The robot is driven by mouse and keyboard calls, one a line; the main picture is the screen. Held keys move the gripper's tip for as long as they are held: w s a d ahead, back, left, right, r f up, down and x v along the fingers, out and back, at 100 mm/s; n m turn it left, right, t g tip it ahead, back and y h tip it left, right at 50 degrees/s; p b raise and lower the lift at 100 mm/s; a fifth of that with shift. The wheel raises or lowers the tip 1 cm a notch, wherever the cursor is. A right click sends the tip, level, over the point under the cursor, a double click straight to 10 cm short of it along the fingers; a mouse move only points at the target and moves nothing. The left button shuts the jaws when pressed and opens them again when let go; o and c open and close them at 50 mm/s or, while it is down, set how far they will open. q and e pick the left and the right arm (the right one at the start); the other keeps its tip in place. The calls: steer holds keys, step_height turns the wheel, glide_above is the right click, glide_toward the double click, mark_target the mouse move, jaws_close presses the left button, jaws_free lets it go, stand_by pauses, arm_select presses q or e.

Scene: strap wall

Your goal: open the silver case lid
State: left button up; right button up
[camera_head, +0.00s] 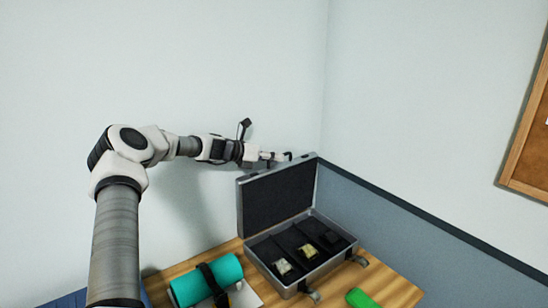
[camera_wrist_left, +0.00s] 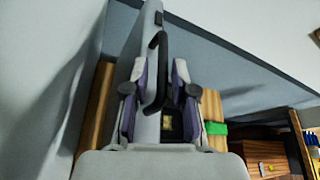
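The silver case (camera_head: 283,284) stands on the wooden table with its lid (camera_head: 279,197) raised, about upright. Its dark interior holds a pale watch-like item (camera_head: 283,267), a gold one (camera_head: 307,251) and a dark one. My left gripper (camera_head: 275,156) is at the lid's top edge. In the left wrist view its fingers (camera_wrist_left: 160,85) are apart, on either side of the lid's silver edge and the black handle (camera_wrist_left: 157,65). A gap shows between the fingers; whether either one touches the lid is unclear. My right gripper is not in view.
A teal roll with a black strap (camera_head: 206,281) lies left of the case. A green object (camera_head: 362,299) lies at the front right of the table (camera_head: 395,289). Walls stand close behind the lid and at the right. A cork board (camera_head: 530,145) hangs on the right wall.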

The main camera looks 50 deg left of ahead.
arm_select(q)
steer(key=shift+a, duration=0.15)
step_height(320, 180, up, 10)
stand_by(0.5)
steer(key=shift+f, duration=0.1)
